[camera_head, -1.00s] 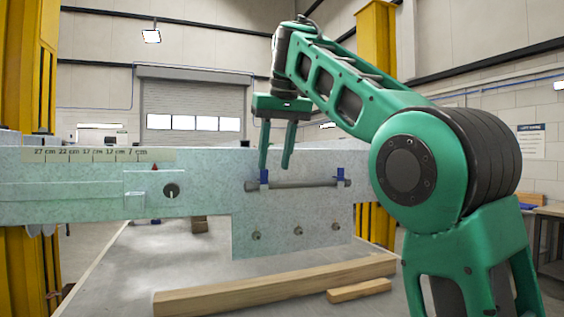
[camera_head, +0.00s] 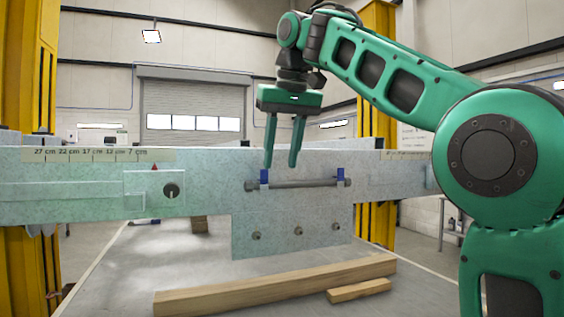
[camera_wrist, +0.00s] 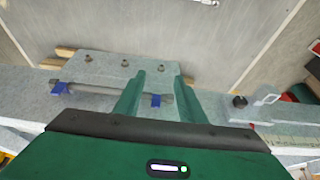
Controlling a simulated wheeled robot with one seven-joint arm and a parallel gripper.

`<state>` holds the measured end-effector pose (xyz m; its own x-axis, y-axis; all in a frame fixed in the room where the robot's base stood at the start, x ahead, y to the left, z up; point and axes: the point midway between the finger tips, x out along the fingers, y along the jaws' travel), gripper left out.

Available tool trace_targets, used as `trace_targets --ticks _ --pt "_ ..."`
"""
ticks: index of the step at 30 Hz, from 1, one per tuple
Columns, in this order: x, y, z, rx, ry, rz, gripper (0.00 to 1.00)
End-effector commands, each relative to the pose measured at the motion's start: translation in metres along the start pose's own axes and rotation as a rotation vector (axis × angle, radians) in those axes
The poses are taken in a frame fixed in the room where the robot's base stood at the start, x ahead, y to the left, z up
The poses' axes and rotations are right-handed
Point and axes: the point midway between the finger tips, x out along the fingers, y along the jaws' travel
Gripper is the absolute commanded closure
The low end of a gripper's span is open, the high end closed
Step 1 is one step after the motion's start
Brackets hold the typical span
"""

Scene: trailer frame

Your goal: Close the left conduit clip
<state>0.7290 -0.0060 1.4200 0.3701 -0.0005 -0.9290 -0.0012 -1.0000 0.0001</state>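The left conduit clip (camera_head: 264,177) is a small blue piece at the left end of a grey conduit (camera_head: 300,184) on the speckled plate; its blue part stands up above the conduit. A matching right clip (camera_head: 340,174) sits near the conduit's right end. My gripper (camera_head: 281,165) points down with its two green fingers apart and empty, its tips just above and slightly right of the left clip. In the wrist view, the left clip (camera_wrist: 155,101) shows between the open fingers (camera_wrist: 159,76), and the right clip (camera_wrist: 58,88) lies farther left. Contact cannot be told.
A knob (camera_head: 171,191) and a printed scale (camera_head: 103,155) are on the beam at left. Several bolts (camera_head: 298,231) stick out of the plate below the conduit. Wooden beams (camera_head: 275,285) lie on the floor. Yellow posts (camera_head: 20,90) flank the frame.

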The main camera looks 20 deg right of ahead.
Motion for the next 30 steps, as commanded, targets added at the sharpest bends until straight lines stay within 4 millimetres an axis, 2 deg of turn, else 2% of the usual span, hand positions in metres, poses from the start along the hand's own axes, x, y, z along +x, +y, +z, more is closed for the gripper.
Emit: trace_targets --ticks 12,30 --pt "-0.005 0.0 0.017 -0.002 0.001 -0.001 0.63" --pt "-0.005 0.001 0.019 0.001 0.0 -0.001 0.63"
